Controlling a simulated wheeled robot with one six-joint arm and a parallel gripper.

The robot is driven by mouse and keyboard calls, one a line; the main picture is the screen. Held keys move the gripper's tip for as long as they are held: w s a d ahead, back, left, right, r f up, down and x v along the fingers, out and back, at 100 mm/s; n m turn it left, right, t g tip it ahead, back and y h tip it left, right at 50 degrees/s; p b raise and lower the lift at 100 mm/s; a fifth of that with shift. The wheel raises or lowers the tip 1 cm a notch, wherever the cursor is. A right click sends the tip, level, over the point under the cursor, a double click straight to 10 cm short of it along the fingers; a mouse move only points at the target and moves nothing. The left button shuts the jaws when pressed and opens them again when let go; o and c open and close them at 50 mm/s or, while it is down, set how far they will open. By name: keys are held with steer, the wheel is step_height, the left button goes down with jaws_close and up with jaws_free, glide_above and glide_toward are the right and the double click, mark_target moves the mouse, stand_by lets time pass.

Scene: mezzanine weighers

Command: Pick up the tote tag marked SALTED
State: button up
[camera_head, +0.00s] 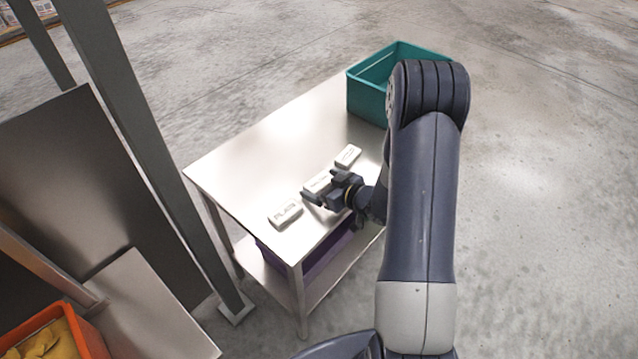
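Three pale tags lie in a row on a metal table. The nearest tag (285,214) has lettering that looks like PLAIN. The middle tag (316,182) has dark lettering, partly covered by my gripper and too small to read surely. The farthest tag (348,156) has markings I cannot read. My gripper (323,187) is low over the table at the middle tag, coming from the right. Its fingers look apart, close to that tag's near side; whether they touch it I cannot tell.
The metal table (250,150) has free room left of the tags. A teal crate (366,98) stands at its far end, partly behind my arm. A purple container (325,255) sits on the lower shelf. A grey post (150,140) and an orange bin (88,325) are at left.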

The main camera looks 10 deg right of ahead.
steer(key=c, duration=0.8)
